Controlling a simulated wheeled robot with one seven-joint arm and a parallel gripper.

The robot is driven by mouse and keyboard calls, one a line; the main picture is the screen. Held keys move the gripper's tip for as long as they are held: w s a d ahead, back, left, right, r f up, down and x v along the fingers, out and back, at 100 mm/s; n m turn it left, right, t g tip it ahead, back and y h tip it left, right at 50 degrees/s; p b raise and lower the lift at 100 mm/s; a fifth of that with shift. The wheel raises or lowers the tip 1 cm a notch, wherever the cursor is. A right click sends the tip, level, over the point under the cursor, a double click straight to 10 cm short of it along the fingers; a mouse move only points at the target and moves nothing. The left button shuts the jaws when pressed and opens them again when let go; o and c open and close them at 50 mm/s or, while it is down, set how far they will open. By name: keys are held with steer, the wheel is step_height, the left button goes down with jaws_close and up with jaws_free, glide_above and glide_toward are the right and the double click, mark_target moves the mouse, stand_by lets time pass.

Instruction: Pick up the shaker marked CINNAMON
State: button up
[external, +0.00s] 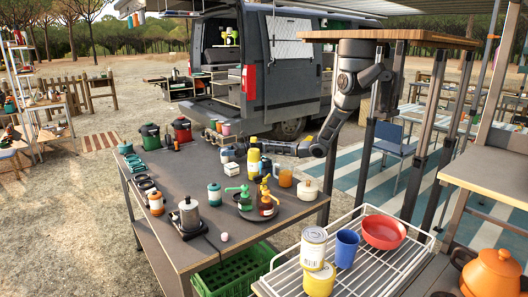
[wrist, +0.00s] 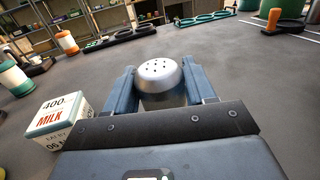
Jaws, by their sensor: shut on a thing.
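A shaker (wrist: 160,70) with a silver, perforated domed top stands between my gripper's two blue-grey fingers in the wrist view. My gripper (wrist: 160,84) is shut on it, one finger on each side. The shaker's lower body is hidden by the gripper, and no CINNAMON marking can be read. In the external view my arm comes in from the right, low over the dark table (external: 190,165). The gripper end there is partly hidden behind a yellow bottle (external: 254,162), and the shaker is too small to make out.
A milk carton (wrist: 57,118) stands close to the left of my gripper. Holders with round openings (wrist: 205,19) lie farther back. Jars, a moka pot (external: 189,214), pump bottles and an orange mug (external: 285,177) stand on the table. Bare tabletop surrounds the shaker's far side.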

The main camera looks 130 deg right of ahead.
steer(key=c, duration=0.3)
steer(key=shift+r, duration=0.1)
